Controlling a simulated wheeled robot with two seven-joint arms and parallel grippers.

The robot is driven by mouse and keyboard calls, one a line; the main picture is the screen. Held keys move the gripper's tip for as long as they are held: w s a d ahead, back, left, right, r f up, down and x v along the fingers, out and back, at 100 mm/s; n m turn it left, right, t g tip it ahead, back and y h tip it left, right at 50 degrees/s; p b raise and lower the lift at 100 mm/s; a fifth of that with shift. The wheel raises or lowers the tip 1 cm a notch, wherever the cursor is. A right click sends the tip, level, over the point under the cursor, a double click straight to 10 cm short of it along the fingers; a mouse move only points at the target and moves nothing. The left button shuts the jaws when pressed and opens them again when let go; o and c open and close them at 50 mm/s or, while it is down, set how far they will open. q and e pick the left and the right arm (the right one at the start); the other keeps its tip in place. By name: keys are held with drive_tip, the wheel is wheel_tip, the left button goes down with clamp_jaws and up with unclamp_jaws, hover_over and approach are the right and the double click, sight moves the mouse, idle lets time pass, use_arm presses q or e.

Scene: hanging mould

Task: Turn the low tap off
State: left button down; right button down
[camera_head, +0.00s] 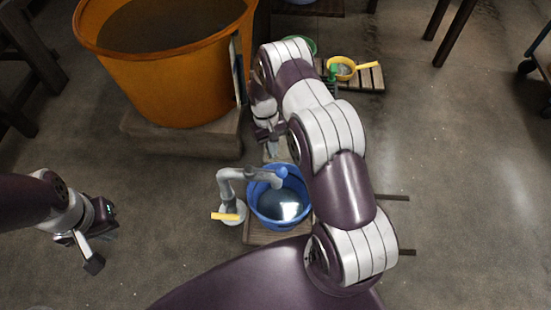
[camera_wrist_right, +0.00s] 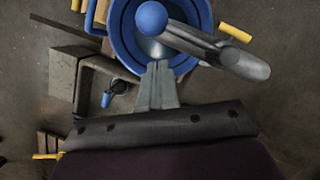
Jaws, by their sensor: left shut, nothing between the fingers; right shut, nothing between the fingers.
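The low tap (camera_head: 243,174) is a grey bent pipe with a blue spout end over a blue bucket (camera_head: 256,214). Its yellow lever (camera_head: 225,217) points left from the foot of the pipe in the head view. In the right wrist view the pipe (camera_wrist_right: 230,58), blue end (camera_wrist_right: 151,18) and a yellow bar (camera_wrist_right: 235,32) show above the fingers. My right gripper (camera_head: 271,151) is shut and empty, just behind the bucket; its fingertips (camera_wrist_right: 158,66) point toward the bucket. My left gripper (camera_head: 93,264) is shut and empty, to the left of the lever and apart from it.
A large orange tub (camera_head: 175,85) stands on a stone block (camera_head: 185,139) at the back left. My right arm crosses the middle and hides part of the floor. A yellow pan (camera_head: 342,68) sits on a slatted board (camera_head: 370,80). Floor between my left gripper and the tap is clear.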

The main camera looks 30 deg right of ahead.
drive_tip(key=shift+s+f, duration=0.15)
drive_tip(key=shift+s, duration=1.05)
drive_tip(key=shift+s, duration=0.1)
drive_tip(key=shift+s+a+m, duration=0.1)
drive_tip(key=shift+s+m, duration=0.1)
drive_tip(key=shift+m, duration=0.2)
